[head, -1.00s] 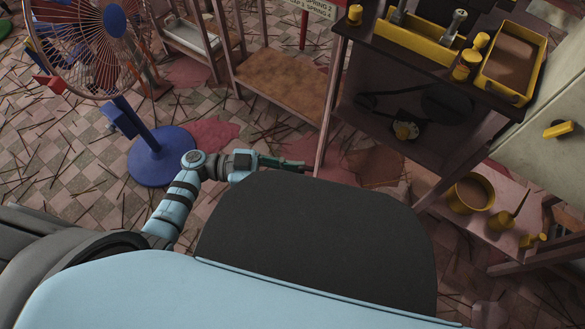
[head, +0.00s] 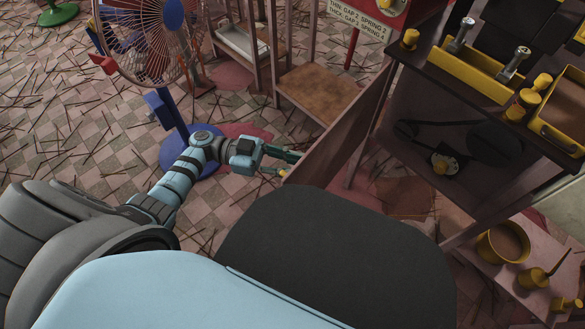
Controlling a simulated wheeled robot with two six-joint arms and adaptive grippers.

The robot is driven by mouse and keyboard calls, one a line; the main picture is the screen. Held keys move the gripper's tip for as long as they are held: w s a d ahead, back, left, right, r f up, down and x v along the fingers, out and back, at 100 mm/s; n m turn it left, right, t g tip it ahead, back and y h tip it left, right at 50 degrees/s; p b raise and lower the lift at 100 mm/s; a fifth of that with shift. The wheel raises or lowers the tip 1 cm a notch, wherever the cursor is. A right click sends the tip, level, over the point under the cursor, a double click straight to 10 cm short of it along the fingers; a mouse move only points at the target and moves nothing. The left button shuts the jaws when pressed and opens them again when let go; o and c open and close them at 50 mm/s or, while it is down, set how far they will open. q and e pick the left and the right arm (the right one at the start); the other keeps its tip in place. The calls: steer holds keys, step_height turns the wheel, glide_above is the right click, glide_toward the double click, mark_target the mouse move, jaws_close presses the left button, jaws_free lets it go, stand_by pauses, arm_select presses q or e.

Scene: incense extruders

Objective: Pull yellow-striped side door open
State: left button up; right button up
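The side door (head: 340,130) is a brown-red panel that stands swung out from the dark cabinet (head: 440,135), with its inner face towards me. I cannot make out its yellow stripes from here. My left gripper (head: 287,163) is at the door's free outer end, at the panel's left. A small yellow piece shows beside its fingers; I cannot tell whether it belongs to the door or the gripper. Whether the fingers are closed on the door is unclear. My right gripper is not in view.
A fan with a blue base (head: 190,158) stands close behind my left arm. A low brown table (head: 318,92) is beyond the door. Yellow trays (head: 480,75) top the cabinet, and a yellow pot (head: 503,242) stands at lower right. Sticks litter the tiled floor.

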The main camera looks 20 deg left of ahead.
arm_select(q)
steer(key=shift+w+d, duration=0.1)
steer(key=shift+w, duration=0.1)
steer(key=shift+s+f, duration=0.1)
steer(key=s+a, duration=0.2)
steer(key=a, duration=1)
steer(key=shift+s, duration=0.15)
